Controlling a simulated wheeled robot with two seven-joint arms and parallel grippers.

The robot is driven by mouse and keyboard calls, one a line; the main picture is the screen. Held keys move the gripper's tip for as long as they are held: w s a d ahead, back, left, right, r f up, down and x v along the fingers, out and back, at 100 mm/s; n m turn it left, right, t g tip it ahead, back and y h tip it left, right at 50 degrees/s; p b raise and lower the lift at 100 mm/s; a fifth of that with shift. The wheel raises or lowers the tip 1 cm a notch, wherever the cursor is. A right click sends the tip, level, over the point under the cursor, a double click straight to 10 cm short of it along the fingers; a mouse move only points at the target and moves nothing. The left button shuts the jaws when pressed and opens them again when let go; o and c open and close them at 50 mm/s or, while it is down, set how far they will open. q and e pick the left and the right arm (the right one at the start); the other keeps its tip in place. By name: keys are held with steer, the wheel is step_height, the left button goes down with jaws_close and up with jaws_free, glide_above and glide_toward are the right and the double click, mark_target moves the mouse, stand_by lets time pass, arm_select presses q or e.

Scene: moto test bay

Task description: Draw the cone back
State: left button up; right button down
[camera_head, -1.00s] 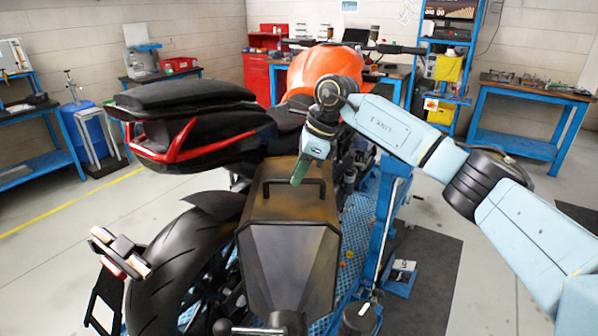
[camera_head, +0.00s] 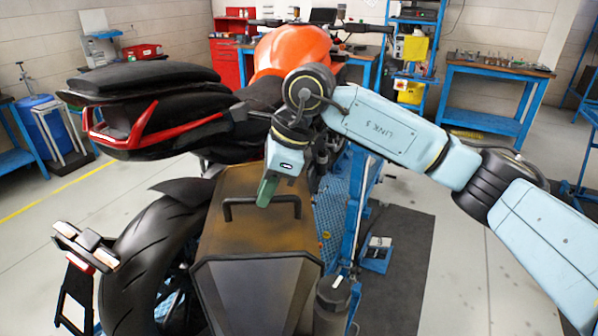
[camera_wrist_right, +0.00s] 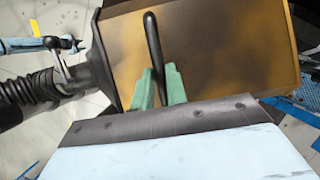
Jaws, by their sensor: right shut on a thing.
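The cone (camera_head: 250,295) is a brown-yellow box with a dark tapered near end, beside the motorcycle's rear wheel. It also shows in the right wrist view (camera_wrist_right: 215,50). A black bar handle (camera_head: 236,201) stands on its top. In the right wrist view the fingers (camera_wrist_right: 158,88) are shut on the black handle (camera_wrist_right: 151,40), one on each side.
The motorcycle's rear tyre (camera_head: 160,265) and black tail (camera_head: 150,110) stand close on the left. A black cylinder (camera_head: 332,300) is near the cone's right side. A blue stand (camera_head: 354,205) runs along the right. A dark mat (camera_head: 405,260) lies on open floor.

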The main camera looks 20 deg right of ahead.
steer(key=shift+s+a, duration=0.15)
steer(key=shift+s, duration=0.15)
steer(key=c, duration=1.4)
jaws_free()
steer(key=shift+s, duration=0.15)
steer(key=shift+r, duration=0.2)
steer(key=b+v, duration=0.1)
steer(key=v, duration=1.2)
